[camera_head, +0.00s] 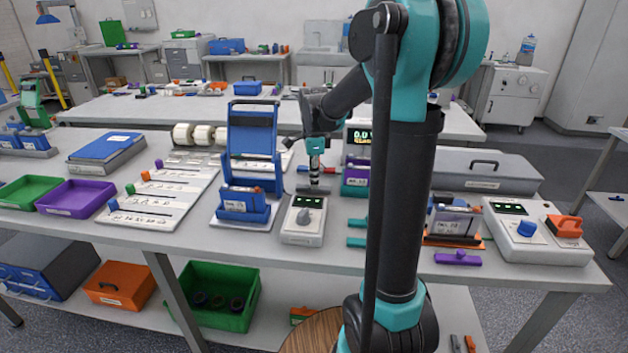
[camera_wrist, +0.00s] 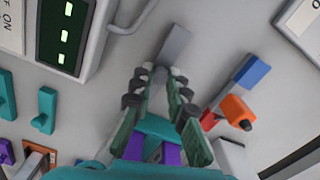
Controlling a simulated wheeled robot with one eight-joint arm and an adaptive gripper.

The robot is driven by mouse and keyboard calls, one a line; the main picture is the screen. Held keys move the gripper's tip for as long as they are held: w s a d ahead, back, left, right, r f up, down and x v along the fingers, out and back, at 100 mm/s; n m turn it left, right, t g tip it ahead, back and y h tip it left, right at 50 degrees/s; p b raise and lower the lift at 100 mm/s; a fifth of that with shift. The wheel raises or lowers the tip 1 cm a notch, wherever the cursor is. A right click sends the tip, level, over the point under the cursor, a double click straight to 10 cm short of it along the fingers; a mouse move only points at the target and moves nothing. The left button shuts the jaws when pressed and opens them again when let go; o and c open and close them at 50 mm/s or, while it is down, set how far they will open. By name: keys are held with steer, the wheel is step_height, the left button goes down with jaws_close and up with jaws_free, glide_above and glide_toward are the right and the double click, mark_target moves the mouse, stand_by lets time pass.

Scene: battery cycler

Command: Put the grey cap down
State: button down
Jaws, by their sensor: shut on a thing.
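My gripper (camera_wrist: 160,80) is shut on the grey cap (camera_wrist: 175,43). The cap is a flat grey piece with a small knob held between the fingertips in the wrist view. In the head view my gripper (camera_head: 314,172) points down at the middle of the bench, just behind the white unit with a grey dial (camera_head: 304,222). The grey cap (camera_head: 313,189) shows there low under the fingers. I cannot tell whether it touches the bench top.
The lit white unit (camera_wrist: 75,40) stands close at left in the wrist view. Teal pieces (camera_wrist: 45,110) lie below it. An orange piece (camera_wrist: 238,110) and a blue block (camera_wrist: 252,70) are at right. The blue rack (camera_head: 252,140) stands left of my gripper. Pale bench shows around the cap.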

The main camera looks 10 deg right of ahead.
steer(key=shift+f, duration=0.15)
steer(key=shift+f, duration=0.15)
steer(key=c, duration=1.5)
jaws_free()
step_height(320, 180, up, 12)
steer(key=shift+r, duration=0.2)
